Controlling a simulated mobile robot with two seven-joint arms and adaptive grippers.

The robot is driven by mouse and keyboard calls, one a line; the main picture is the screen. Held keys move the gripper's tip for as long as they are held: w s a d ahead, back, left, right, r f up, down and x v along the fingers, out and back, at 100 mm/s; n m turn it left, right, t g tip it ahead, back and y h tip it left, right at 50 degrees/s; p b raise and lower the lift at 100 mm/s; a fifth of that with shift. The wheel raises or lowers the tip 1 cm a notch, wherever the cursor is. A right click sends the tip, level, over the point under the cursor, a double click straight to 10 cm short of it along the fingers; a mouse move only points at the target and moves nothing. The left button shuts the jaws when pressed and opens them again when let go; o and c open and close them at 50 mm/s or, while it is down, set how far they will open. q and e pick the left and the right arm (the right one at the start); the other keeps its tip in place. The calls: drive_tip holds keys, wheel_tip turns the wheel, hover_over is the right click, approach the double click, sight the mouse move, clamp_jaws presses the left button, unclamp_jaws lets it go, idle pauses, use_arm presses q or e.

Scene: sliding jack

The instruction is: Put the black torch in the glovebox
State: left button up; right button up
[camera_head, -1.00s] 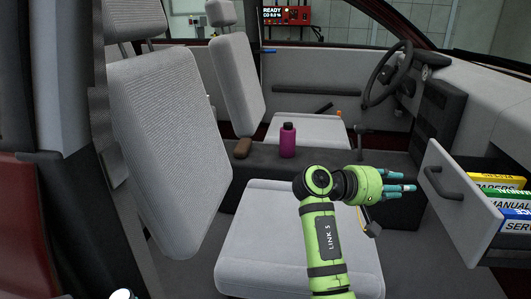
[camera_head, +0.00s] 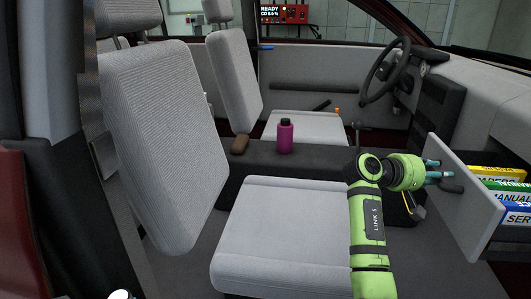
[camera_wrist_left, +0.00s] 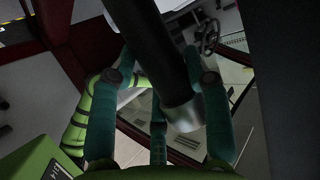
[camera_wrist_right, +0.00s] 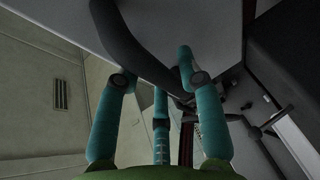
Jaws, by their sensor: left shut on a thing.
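The black torch (camera_wrist_left: 157,45) is a dark cylinder with a paler end, held between the teal fingers of my left gripper (camera_wrist_left: 160,85) in the left wrist view. In the head view my left gripper does not show. The glovebox (camera_head: 467,200) is a grey drawer pulled out at the right, with folders inside. My right gripper (camera_head: 437,170) is at its dark front handle (camera_head: 453,188). In the right wrist view the handle (camera_wrist_right: 125,45) passes between the spread fingers of this gripper (camera_wrist_right: 158,75). Whether they touch it is unclear.
Yellow, green and blue labelled folders (camera_head: 505,195) fill the visible part of the drawer. A purple bottle (camera_head: 285,137) stands on the centre console. The near seat (camera_head: 280,235) lies left of my right arm; the steering wheel (camera_head: 385,72) is farther back.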

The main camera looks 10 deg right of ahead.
clamp_jaws()
use_arm(q)
drive_tip(key=shift+r, duration=0.1)
use_arm(e)
drive_tip(key=shift+a, duration=0.1)
use_arm(q)
drive_tip(key=shift+r+p, duration=0.65)
drive_tip(key=shift+p, duration=0.1)
use_arm(e)
drive_tip(key=a, duration=0.1)
drive_tip(key=w+a, duration=0.1)
drive_tip(key=a, duration=0.2)
drive_tip(key=shift+w+a, duration=0.25)
unclamp_jaws()
